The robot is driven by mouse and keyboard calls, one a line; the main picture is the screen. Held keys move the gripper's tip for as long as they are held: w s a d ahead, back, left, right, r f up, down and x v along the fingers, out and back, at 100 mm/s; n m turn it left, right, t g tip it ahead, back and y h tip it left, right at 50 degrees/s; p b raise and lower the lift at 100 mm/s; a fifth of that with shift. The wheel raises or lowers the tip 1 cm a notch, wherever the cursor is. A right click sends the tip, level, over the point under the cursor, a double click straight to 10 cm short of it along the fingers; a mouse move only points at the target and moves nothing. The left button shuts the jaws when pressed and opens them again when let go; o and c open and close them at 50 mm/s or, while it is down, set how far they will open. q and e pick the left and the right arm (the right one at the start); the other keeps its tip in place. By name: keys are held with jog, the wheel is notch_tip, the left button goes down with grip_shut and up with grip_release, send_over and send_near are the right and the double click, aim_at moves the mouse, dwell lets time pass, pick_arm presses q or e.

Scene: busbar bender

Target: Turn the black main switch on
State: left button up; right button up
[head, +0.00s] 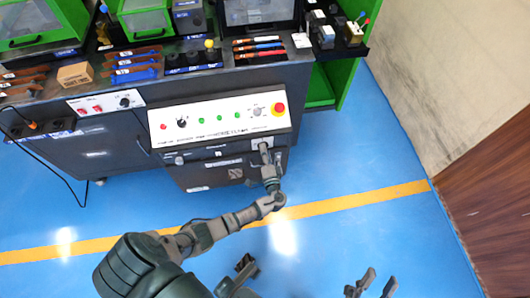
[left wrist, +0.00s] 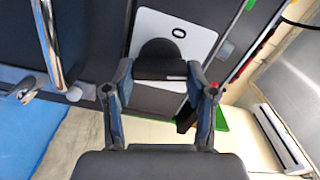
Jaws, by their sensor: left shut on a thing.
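The black main switch (left wrist: 158,48) is a rounded black knob on a white plate (left wrist: 190,28), seen in the left wrist view. My left gripper (left wrist: 160,78) has its two fingers on either side of the switch and is shut on it. In the head view my left gripper (head: 265,150) reaches the cabinet front just below the right part of the white control panel (head: 215,124) and hides the switch there. My right gripper (head: 379,281) is at the bottom of the head view, its fingers apart and empty, away from the machine.
The panel carries a red emergency stop (head: 279,110), a black knob (head: 182,123) and several green buttons. Tools and bins lie on the worktop above. A metal handle (left wrist: 50,45) is at the left of the left wrist view. The blue floor (head: 345,160) at right is clear.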

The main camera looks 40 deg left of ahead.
pick_arm(q)
jog(key=shift+w+d+m, duration=0.1)
jog(key=shift+m, duration=1.3)
pick_arm(e)
jog(key=shift+w+f+g, duration=0.3)
jog(key=shift+f+g, duration=0.1)
jog(key=shift+f, duration=0.05)
pick_arm(q)
jog(key=shift+f+m, duration=0.1)
jog(key=shift+m, duration=0.2)
pick_arm(e)
jog(key=shift+w+a, duration=0.1)
pick_arm(q)
jog(key=o, duration=1.2)
jog(key=shift+f, duration=0.1)
jog(key=shift+c, duration=0.2)
pick_arm(e)
jog(key=shift+w, duration=0.15)
pick_arm(q)
jog(key=v, duration=1.2)
